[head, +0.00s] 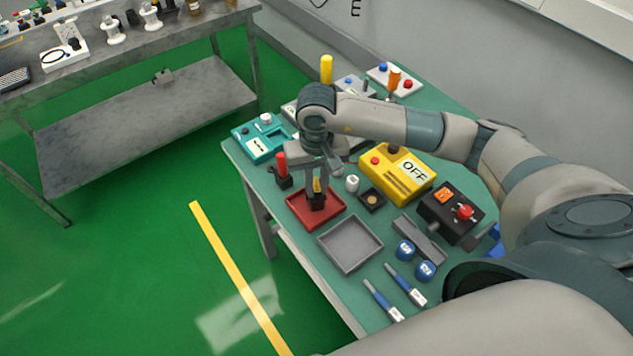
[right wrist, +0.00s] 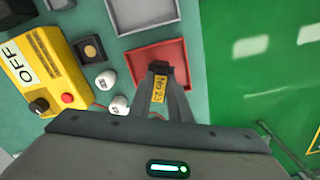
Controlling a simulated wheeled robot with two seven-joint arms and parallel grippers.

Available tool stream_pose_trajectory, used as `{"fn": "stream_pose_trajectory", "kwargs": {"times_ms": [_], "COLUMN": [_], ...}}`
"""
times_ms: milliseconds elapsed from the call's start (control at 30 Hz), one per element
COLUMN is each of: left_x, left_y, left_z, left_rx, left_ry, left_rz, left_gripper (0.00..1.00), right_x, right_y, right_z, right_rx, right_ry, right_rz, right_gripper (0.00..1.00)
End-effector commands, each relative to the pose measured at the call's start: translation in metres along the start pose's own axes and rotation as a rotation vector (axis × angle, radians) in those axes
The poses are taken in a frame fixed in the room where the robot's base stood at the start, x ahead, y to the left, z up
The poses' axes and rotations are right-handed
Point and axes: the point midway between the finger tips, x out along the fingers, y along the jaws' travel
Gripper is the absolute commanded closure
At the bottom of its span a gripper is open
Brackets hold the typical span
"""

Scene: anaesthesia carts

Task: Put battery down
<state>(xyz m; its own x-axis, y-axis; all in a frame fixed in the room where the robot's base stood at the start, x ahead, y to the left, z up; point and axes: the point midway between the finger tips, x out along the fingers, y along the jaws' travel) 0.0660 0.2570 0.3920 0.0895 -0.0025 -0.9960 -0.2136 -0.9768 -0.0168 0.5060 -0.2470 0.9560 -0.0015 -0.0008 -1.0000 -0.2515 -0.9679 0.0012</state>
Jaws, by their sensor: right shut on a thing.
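My right gripper (head: 316,198) points down over the red tray (head: 334,209) on the green-topped table. It is shut on the battery (head: 317,203), a small dark block with a yellow label. The right wrist view shows the label of the battery (right wrist: 159,90) between the fingertips of my right gripper (right wrist: 163,75), with the red tray (right wrist: 143,56) behind it. The battery is upright, within the tray's outline. I cannot tell whether its base touches the tray floor. My left gripper is not in view.
An empty grey tray (head: 350,245) lies beside the red one. A yellow OFF box (head: 398,176), a small white cylinder (head: 352,184), a black square holder (head: 372,200) and a red-topped black device (head: 283,172) stand close by. Blue-handled tools (head: 405,284) lie in front.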

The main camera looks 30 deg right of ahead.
Motion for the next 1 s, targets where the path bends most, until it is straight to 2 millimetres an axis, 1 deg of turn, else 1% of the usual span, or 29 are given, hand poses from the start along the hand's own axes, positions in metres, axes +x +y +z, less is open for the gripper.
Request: {"fn": "stream_pose_trajectory", "kwargs": {"times_ms": [33, 100, 367, 567, 600, 633, 667, 1000], "left_x": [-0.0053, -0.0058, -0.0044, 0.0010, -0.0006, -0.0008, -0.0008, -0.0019], "left_y": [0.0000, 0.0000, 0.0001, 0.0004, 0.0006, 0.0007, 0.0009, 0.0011], "left_z": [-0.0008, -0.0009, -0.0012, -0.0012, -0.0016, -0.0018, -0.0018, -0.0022], "left_rx": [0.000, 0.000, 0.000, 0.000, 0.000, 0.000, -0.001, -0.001], "left_ry": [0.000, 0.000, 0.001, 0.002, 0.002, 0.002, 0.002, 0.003], "left_rz": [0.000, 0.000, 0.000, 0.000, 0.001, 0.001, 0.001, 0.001], "left_gripper": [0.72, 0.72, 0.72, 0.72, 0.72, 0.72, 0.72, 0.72], "right_x": [0.0014, 0.0059, 0.0075, 0.0110, 0.0098, 0.0097, 0.0098, 0.0089], "right_y": [-0.0001, -0.0002, -0.0004, -0.0003, -0.0002, -0.0002, -0.0002, -0.0002], "right_z": [0.0007, 0.0003, -0.0002, -0.0003, 0.0000, 0.0001, 0.0001, 0.0001], "right_rx": [0.000, -0.001, -0.002, -0.002, -0.002, -0.002, -0.002, -0.001], "right_ry": [-0.002, 0.000, 0.002, 0.002, 0.001, 0.001, 0.001, 0.001], "right_rz": [0.000, -0.001, -0.001, -0.001, -0.001, -0.001, -0.001, -0.001], "right_gripper": [1.00, 1.00, 1.00, 1.00, 0.74, 0.66, 0.64, 0.64]}}
